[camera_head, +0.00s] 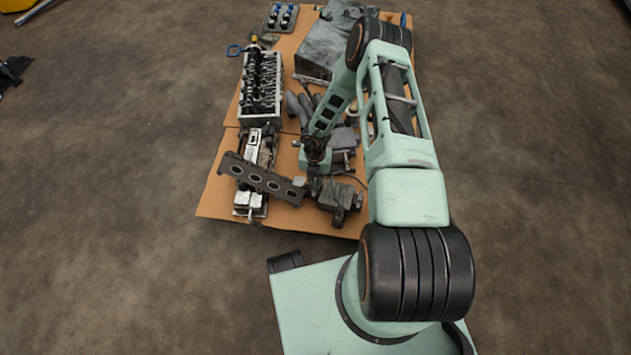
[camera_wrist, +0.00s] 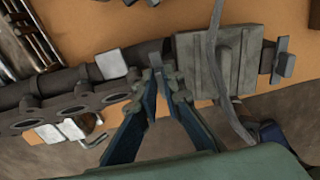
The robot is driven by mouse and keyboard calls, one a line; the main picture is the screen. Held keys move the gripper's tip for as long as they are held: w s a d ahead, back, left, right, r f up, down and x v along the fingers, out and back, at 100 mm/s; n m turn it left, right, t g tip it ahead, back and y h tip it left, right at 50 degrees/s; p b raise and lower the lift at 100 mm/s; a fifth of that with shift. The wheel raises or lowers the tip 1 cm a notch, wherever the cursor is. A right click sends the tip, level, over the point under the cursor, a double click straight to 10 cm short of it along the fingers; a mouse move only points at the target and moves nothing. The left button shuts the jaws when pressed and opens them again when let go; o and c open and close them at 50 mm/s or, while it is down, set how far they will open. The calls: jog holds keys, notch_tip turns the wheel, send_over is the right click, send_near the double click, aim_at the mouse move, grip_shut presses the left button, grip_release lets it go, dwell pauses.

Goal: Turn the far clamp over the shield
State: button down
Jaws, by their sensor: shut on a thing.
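My gripper (camera_wrist: 164,80) points down over the board, its two blue-grey fingers drawn together at the tips. A small grey upright piece (camera_wrist: 156,57) shows between the fingertips; it looks like a clamp, but the fingers partly hide it. In the head view my gripper (camera_head: 314,187) is small and dark, between the flange and the grey block. A dark flat flange with several round holes (camera_head: 254,178) lies to the left; it also shows in the wrist view (camera_wrist: 52,112). I cannot tell which part is the shield. A grey block (camera_wrist: 214,62) lies right of the fingers.
A pale square plate (camera_wrist: 111,64) lies left of the fingertips. A thin bent cable or strip (camera_wrist: 215,75) crosses the grey block. The cardboard (camera_head: 217,192) also holds a cylinder head (camera_head: 262,85) and a large grey casing (camera_head: 325,48). Bare floor surrounds it.

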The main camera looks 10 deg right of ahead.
jog(key=n, duration=0.9)
jog(key=shift+a, duration=0.15)
jog(key=n, duration=0.3)
jog(key=shift+s+n, duration=0.1)
jog(key=shift+n, duration=0.2)
jog(key=shift+a+n, duration=0.1)
jog(key=shift+n, duration=2.1)
jog(key=c, duration=2.1)
grip_release()
notch_tip(320, 180, up, 12)
